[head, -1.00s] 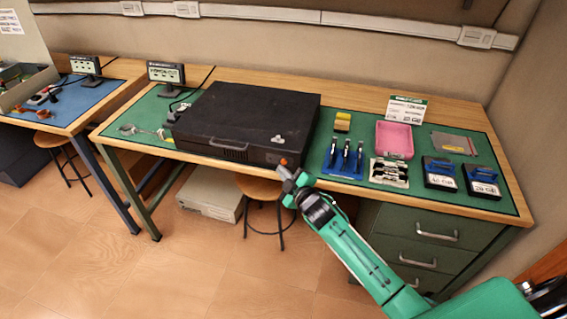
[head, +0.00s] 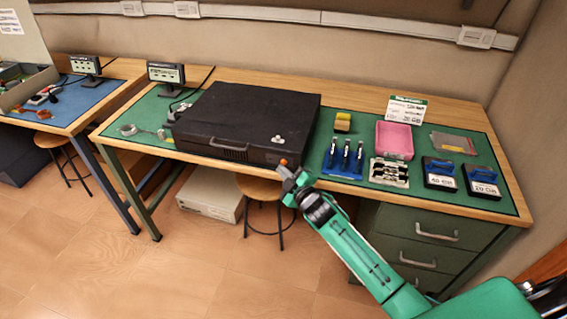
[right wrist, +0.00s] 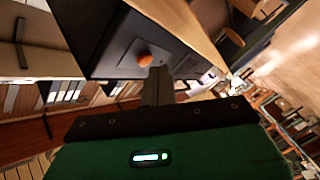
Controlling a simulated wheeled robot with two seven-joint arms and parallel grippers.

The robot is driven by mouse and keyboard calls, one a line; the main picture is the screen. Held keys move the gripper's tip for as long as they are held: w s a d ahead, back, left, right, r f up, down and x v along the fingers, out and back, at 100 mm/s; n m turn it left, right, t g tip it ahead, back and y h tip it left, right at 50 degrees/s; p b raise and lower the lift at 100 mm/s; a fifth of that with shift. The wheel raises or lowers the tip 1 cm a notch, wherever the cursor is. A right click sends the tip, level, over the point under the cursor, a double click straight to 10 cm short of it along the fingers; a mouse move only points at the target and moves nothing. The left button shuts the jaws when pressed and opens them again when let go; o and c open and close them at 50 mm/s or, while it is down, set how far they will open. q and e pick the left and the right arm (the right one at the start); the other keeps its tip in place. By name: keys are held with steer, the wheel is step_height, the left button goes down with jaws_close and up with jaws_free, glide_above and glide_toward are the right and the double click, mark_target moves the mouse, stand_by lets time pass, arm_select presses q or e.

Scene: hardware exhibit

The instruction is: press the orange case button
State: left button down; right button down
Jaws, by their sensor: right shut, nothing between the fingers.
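The black computer case (head: 250,112) lies flat on the green mat of the workbench. Its orange button (head: 283,162) is at the right end of the front face. The button also shows in the right wrist view (right wrist: 144,60) as a round orange knob on a dark panel. My right gripper (head: 289,172) is shut and empty, just in front of the button in the head view. In the right wrist view its fingertips (right wrist: 156,72) are close beside the button; I cannot tell whether they touch it. My left gripper is not in view.
A small monitor (head: 166,74) is at the back left. A stool (head: 262,190) and a drawer unit (head: 420,235) are below the bench.

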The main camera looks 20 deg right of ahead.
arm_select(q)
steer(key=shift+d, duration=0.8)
arm_select(e)
steer(key=shift+w+d, duration=0.15)
steer(key=shift+w, duration=0.05)
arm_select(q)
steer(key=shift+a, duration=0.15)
